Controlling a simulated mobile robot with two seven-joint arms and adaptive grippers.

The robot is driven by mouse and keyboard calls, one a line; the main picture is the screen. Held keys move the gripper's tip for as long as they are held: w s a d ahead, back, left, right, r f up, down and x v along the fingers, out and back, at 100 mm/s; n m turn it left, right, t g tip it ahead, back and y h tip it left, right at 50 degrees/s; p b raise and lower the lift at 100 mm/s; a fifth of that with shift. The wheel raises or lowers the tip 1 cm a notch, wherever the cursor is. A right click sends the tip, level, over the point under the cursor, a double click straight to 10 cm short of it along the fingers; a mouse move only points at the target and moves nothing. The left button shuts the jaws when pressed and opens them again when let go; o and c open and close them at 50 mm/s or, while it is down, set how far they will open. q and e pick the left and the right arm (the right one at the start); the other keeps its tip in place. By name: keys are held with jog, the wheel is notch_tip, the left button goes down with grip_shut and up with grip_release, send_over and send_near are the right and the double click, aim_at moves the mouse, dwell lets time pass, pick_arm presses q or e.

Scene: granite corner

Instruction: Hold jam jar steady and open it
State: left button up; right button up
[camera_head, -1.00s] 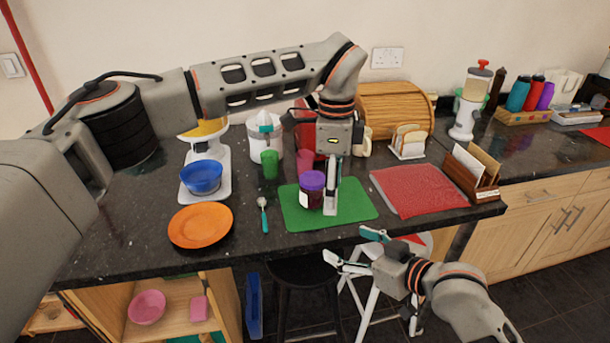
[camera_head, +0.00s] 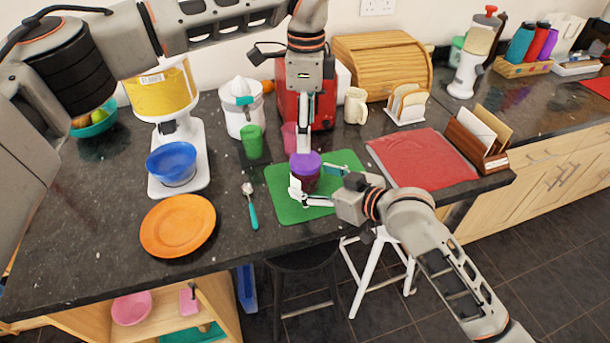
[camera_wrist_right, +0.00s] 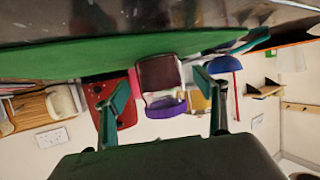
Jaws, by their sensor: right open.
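The jam jar (camera_head: 306,183), dark red with a purple lid (camera_head: 305,161), stands upright on the green mat (camera_head: 346,160). My right gripper (camera_head: 311,184) is open and level with the jar body, one finger on the near left side and one on the right. In the right wrist view, which is upside down, the jar (camera_wrist_right: 159,75) shows between the spread fingers (camera_wrist_right: 163,102); I see no clear contact. My left gripper (camera_head: 303,145) points down from above, its fingertips at or just behind the lid. Its fingers overlap edge-on, so its opening is unclear.
A spoon with a teal handle (camera_head: 250,205) and an orange plate (camera_head: 178,225) lie left of the mat. A green cup (camera_head: 252,141) and pink cup (camera_head: 290,137) stand behind. A red mat (camera_head: 422,158) lies right. The counter's front edge is close to my right arm.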

pick_arm(q)
jog(key=shift+w, duration=0.1)
pick_arm(e)
jog(key=shift+x, duration=1.95)
